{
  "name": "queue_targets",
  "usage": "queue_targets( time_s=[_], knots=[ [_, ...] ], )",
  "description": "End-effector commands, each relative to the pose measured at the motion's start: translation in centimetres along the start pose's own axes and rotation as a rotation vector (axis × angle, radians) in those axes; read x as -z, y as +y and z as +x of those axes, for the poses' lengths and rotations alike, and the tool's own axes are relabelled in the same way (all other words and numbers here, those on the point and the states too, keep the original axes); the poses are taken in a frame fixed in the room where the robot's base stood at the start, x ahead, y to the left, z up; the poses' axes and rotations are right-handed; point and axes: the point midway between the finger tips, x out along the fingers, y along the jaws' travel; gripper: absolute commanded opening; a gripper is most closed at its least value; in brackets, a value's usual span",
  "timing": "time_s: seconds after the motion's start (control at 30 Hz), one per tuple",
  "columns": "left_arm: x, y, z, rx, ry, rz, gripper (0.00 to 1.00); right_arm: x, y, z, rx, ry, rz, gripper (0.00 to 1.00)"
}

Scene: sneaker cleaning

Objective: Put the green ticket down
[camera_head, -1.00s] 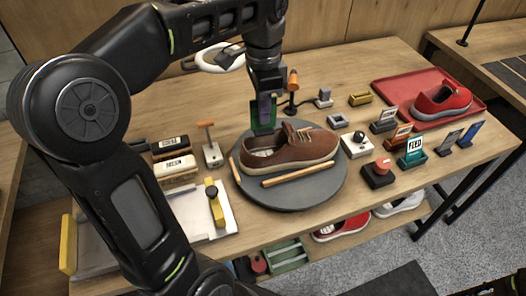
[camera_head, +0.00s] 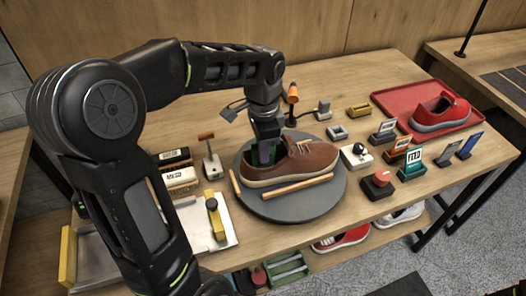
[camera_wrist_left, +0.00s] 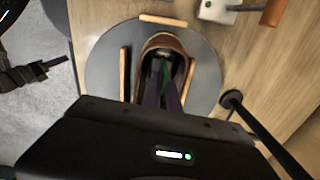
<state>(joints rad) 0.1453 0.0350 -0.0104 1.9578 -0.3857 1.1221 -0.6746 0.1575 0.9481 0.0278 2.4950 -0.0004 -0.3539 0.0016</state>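The green ticket (camera_head: 272,156) shows as a thin green strip between the fingers of my left gripper (camera_head: 267,155). The left wrist view also shows the ticket (camera_wrist_left: 164,84) at the fingertips, over the opening of the brown sneaker (camera_head: 305,163). The gripper is shut on it, with the fingertips down at the heel opening. The lower part of the ticket is hidden by the fingers and the shoe. The sneaker stands upright on a dark round turntable (camera_head: 310,204). My right gripper is not seen.
Wooden sticks (camera_head: 297,186) lie around the sneaker on the turntable. An orange-topped post (camera_head: 292,95) stands close behind. Right of it are a red button (camera_head: 381,178), a teal card stand (camera_head: 410,171) and a red tray (camera_head: 385,98) with a red shoe. Brushes (camera_head: 180,178) stand left.

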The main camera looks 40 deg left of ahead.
Motion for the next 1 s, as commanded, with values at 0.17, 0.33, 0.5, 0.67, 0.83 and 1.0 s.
queue_targets(
  time_s=[0.17,0.33,0.5,0.67,0.83,1.0],
  knots=[
    [0.0,0.0,0.6,0.001,0.001,0.0,0.0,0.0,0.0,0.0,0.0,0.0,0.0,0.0],
    [0.0,0.0,0.6,0.001,0.0,0.0,0.0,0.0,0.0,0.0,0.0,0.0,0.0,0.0],
    [0.0,0.0,0.8,0.001,0.0,0.0,0.1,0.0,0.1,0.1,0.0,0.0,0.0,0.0],
    [0.0,0.0,0.8,0.001,0.0,0.0,0.13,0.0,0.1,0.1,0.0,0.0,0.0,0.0],
    [0.0,0.0,0.7,0.001,0.0,0.0,0.13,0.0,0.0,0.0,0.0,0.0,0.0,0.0],
    [0.1,-0.1,-0.5,0.003,0.002,0.0,0.13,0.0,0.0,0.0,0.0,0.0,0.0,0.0]
  ],
)
